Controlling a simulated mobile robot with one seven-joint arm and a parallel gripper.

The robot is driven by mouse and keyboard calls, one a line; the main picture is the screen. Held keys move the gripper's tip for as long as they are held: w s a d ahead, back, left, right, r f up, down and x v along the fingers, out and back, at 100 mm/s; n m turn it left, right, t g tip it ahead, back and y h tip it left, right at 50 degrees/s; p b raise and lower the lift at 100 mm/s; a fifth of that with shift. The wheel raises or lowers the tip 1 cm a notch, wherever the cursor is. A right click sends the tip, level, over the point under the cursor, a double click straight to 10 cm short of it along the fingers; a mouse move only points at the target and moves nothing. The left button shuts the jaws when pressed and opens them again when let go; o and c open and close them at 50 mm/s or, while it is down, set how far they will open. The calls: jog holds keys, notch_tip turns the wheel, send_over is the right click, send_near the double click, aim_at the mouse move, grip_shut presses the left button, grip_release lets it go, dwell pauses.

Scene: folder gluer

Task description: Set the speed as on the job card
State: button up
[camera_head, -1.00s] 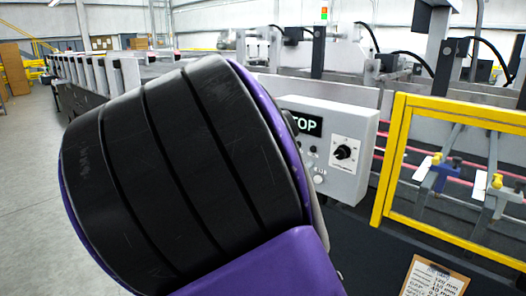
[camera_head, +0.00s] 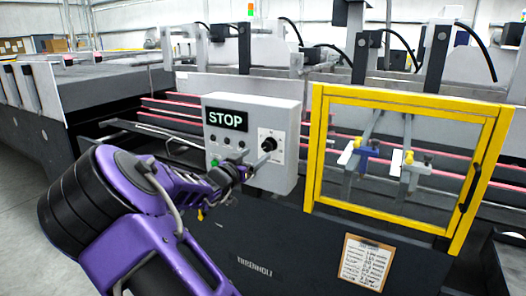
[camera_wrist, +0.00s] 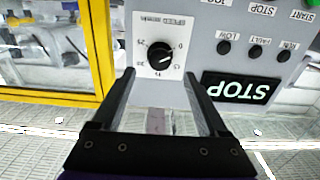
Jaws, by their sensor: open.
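The grey control box (camera_head: 285,110) carries a black speed knob (camera_head: 268,144) on a white dial plate. In the wrist view, which is upside down, the knob (camera_wrist: 159,54) lies just beyond and between my fingertips (camera_wrist: 158,78). A white mark on the knob points to the picture's lower right; the exact value is hard to read. My gripper (camera_head: 252,160) is open and empty in front of the box, with no visible contact with the knob. The job card (camera_head: 365,263) is on a clipboard on the machine's dark lower front; its figures are too small to read.
A display (camera_head: 226,119) on the box reads STOP, with small lamps and buttons below it, including a green button (camera_head: 214,162). A yellow-framed clear guard (camera_head: 318,150) stands right of the box. Grey floor (camera_head: 25,215) is open at the left.

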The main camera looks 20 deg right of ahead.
aim_at(266, 147)
jog(key=x, duration=0.5)
jog(key=shift+w+d, duration=0.25)
grip_shut()
